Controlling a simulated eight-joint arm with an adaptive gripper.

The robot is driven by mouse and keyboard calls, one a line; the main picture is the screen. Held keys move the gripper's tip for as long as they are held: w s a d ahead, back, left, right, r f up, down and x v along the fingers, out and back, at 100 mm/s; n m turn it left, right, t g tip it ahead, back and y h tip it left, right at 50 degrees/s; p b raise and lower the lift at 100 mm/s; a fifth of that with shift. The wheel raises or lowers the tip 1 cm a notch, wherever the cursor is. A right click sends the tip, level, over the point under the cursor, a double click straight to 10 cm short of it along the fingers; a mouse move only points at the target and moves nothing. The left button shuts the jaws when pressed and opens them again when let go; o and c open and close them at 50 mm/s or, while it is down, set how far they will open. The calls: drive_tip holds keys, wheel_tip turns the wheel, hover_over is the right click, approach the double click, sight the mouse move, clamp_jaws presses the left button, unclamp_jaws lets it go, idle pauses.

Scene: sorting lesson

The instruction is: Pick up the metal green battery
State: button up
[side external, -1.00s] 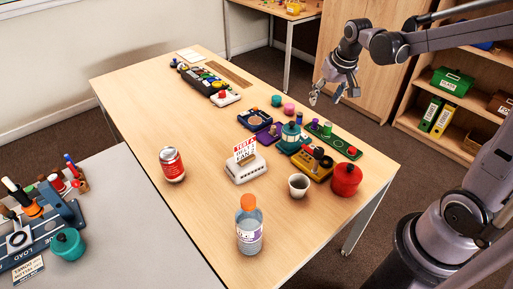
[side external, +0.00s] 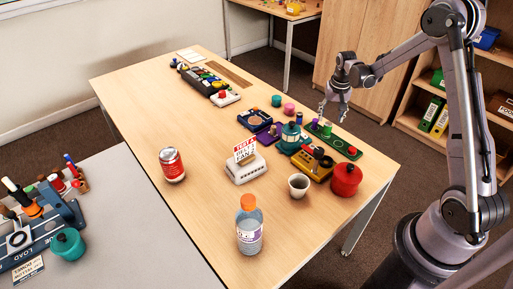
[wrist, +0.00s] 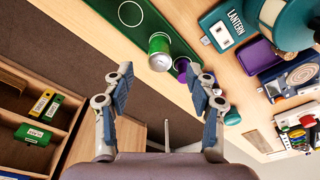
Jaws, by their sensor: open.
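The metal green battery (side external: 327,129) stands upright on a green tray (side external: 341,144) near the table's far right edge. In the wrist view the battery (wrist: 159,55) shows its silver end, just ahead of my fingertips and roughly centred between them. A purple battery (wrist: 181,66) stands close to its right, on or beside the tray (wrist: 178,47). My gripper (side external: 332,112) is above the green battery, pointing down. In the wrist view my gripper (wrist: 159,74) is open, with nothing between its fingers.
A teal lantern (side external: 292,139) stands left of the tray. A yellow-based device (side external: 312,167), red pot (side external: 346,179) and white cup (side external: 299,185) are nearer the camera. The table's left-front area is fairly clear.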

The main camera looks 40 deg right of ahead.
sight(329, 123)
drive_tip(key=shift+w+d+f, duration=0.15)
drive_tip(key=shift+f, duration=0.9)
drive_tip(key=shift+w+d+f, duration=0.1)
drive_tip(key=shift+f, duration=0.9)
drive_tip(key=shift+w+d+f, duration=0.15)
drive_tip(key=shift+f, duration=0.9)
clamp_jaws()
